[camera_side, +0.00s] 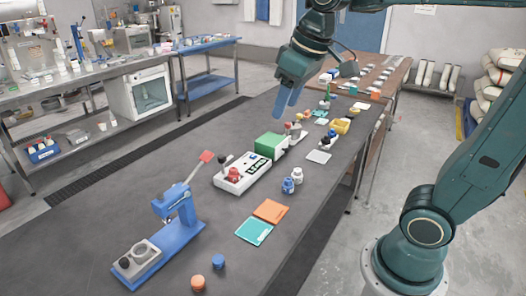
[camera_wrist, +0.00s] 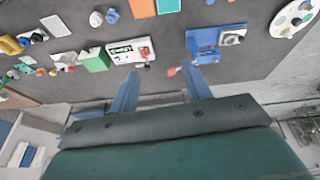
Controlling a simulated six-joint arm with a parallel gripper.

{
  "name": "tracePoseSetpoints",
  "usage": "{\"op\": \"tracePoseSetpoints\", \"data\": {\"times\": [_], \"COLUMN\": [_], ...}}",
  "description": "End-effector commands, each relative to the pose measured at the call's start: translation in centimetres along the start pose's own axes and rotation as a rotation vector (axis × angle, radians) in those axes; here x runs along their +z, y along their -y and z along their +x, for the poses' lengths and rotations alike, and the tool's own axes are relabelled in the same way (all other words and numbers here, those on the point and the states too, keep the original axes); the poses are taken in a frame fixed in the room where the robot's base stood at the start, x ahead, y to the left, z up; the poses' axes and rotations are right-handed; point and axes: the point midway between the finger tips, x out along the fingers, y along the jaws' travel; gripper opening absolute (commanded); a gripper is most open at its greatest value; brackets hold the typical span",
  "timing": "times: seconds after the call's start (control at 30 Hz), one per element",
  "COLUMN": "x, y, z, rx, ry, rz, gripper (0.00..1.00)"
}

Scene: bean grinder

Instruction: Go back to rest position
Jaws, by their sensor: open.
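My gripper (camera_side: 286,102) hangs in the air above the far half of the dark table (camera_side: 100,215), with its blue fingers pointing down. In the wrist view, the two fingers of my gripper (camera_wrist: 161,84) stand wide apart with nothing between them. A blue lever press (camera_side: 176,208) with a red-tipped handle stands near the front of the table; it also shows in the wrist view (camera_wrist: 205,42). A white machine (camera_side: 240,174) with a red knob and a green block (camera_side: 270,145) sit mid-table, below and apart from my gripper.
Orange (camera_side: 271,211) and teal (camera_side: 254,231) squares, small bottles (camera_side: 289,186) and two small round pieces lie at the right and front. Several small items crowd the table's far end. A bench with a white oven (camera_side: 140,92) stands at left. Air around my gripper looks clear.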

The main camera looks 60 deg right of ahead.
Motion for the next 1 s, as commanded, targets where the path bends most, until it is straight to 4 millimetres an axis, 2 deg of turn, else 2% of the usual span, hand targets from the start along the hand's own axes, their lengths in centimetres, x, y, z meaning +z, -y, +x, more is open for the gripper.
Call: {"op": "tracePoseSetpoints", "data": {"times": [0.03,0.3,0.5,0.7,1.0], "x": [1.2,7.4,11.1,12.8,13.1], "y": [0.3,1.6,2.3,2.5,2.6], "z": [-0.3,-0.1,0.7,1.2,1.4], "rx": [0.0,-0.005,-0.01,-0.014,-0.014], "ry": [-0.016,-0.084,-0.125,-0.147,-0.147], "rz": [0.003,0.035,0.055,0.066,0.067], "gripper": [0.49,0.49,0.49,0.49,0.49]}}
